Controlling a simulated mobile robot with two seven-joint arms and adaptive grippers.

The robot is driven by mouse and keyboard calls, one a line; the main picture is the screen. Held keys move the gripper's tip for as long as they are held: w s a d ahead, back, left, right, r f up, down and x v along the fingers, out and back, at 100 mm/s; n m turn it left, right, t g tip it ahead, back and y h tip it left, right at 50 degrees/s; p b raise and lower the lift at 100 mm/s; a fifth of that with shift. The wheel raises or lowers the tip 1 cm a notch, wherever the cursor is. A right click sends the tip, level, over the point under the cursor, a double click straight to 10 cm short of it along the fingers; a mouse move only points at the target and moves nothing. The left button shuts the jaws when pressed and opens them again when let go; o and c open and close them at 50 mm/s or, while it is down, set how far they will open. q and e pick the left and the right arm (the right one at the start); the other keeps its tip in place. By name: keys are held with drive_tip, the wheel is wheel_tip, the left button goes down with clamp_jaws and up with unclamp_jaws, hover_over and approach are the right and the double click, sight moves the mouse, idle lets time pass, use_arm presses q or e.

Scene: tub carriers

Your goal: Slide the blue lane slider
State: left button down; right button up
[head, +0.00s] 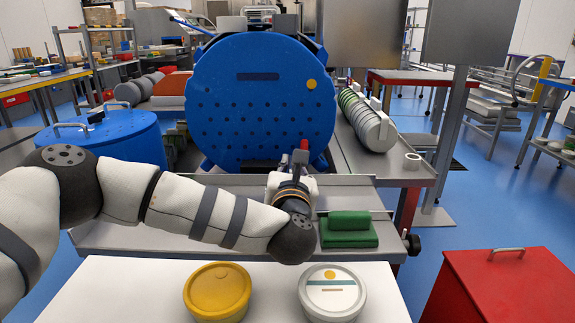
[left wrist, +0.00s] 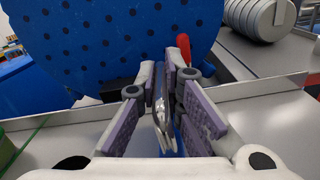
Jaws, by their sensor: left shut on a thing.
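My left gripper (head: 300,168) reaches in from the left over the grey tray, in front of the large blue perforated disc. In the left wrist view its fingers (left wrist: 165,80) are close together, with a thin shiny metal piece (left wrist: 160,115) between them. A narrow blue part (left wrist: 178,142), which looks like the blue lane slider, shows low between the fingers; most of it is hidden. A red-tipped lever (head: 304,145) stands just beyond the gripper; it also shows in the left wrist view (left wrist: 184,48). My right gripper is not in view.
The blue disc (head: 262,135) stands upright behind the tray (head: 130,236). A green stepped block (head: 348,232) sits right of my gripper. A yellow tub (head: 217,290) and a white tub (head: 332,292) stand in front. A red box (head: 510,285) is at front right.

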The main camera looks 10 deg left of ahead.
use_arm(q)
drive_tip(key=c, duration=1.7)
unclamp_jaws()
drive_tip(key=shift+f, duration=0.1)
drive_tip(key=shift+s, duration=0.1)
drive_tip(key=shift+s+d+f, duration=0.1)
drive_tip(key=shift+s+f, duration=0.05)
drive_tip(key=v, duration=1.1)
drive_tip(key=shift+s+r, duration=0.25)
drive_tip(key=shift+s, duration=0.1)
